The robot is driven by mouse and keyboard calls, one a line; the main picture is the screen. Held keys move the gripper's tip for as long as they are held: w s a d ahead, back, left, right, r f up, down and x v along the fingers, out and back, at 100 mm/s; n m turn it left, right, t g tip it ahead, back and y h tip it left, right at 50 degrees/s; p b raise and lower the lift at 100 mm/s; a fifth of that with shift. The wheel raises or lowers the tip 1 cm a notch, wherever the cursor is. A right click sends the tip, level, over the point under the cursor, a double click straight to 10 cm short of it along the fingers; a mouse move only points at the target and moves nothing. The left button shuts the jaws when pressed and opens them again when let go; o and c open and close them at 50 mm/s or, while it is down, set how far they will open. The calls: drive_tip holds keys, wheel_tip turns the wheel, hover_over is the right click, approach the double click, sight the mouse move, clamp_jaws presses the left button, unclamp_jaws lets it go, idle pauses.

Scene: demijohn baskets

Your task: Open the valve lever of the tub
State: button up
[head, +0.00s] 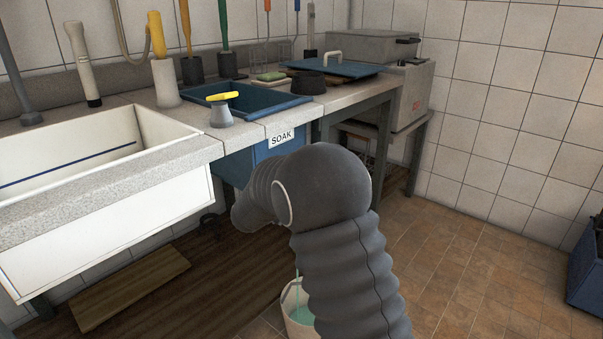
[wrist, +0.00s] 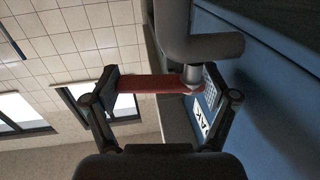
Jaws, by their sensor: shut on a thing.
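The blue tub (head: 250,158) with a SOAK label is set in the counter, and my arm covers part of its front. Its blue wall (wrist: 265,85) fills the right of the wrist view, beside a grey bent pipe (wrist: 205,46). The red valve lever (wrist: 150,84) lies across the picture below the pipe, between the fingers of my gripper (wrist: 157,88). My gripper is shut on the lever, one finger at its free end, the other near the valve stem. In the head view my arm hides the lever and gripper.
A pale bucket (head: 299,304) with green liquid stands on the floor, partly behind my arm, with a thin pale-green line above it. A white sink (head: 100,220) is at left.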

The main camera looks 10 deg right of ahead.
drive_tip(key=shift+d+r, duration=0.1)
drive_tip(key=shift+d, duration=0.05)
drive_tip(key=o, duration=1.5)
drive_tip(key=shift+a, duration=0.2)
drive_tip(key=v, duration=1.2)
